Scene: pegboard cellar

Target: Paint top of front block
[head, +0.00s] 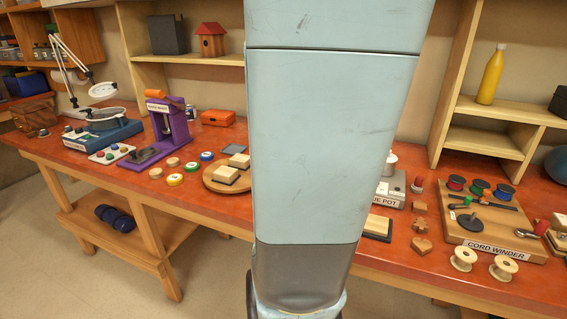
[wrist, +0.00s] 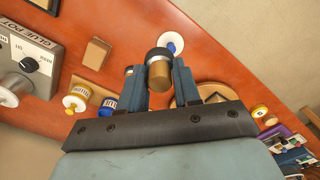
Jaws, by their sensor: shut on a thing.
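In the head view a round wooden board (head: 212,183) bears two pale wooden blocks, just left of my arm. The front block (head: 225,174) is nearer the table's front edge, and the back block (head: 239,160) is behind it. Both tops look bare pale wood. My gripper (wrist: 159,73) is shut on a brown cylinder with a black rim (wrist: 159,75), held between its two fingers in the wrist view. The cylinder's far end is hidden, so I cannot tell what it is. Part of a round wooden board (wrist: 215,90) shows behind the right finger. My arm hides my gripper in the head view.
Yellow-lidded (head: 175,179) and blue-lidded (head: 207,156) pots stand left of the board. A purple press (head: 170,121) stands farther left. Right of my arm are a glue pot (head: 391,190), a block on a dark pad (head: 378,226) and a cord winder (head: 494,230).

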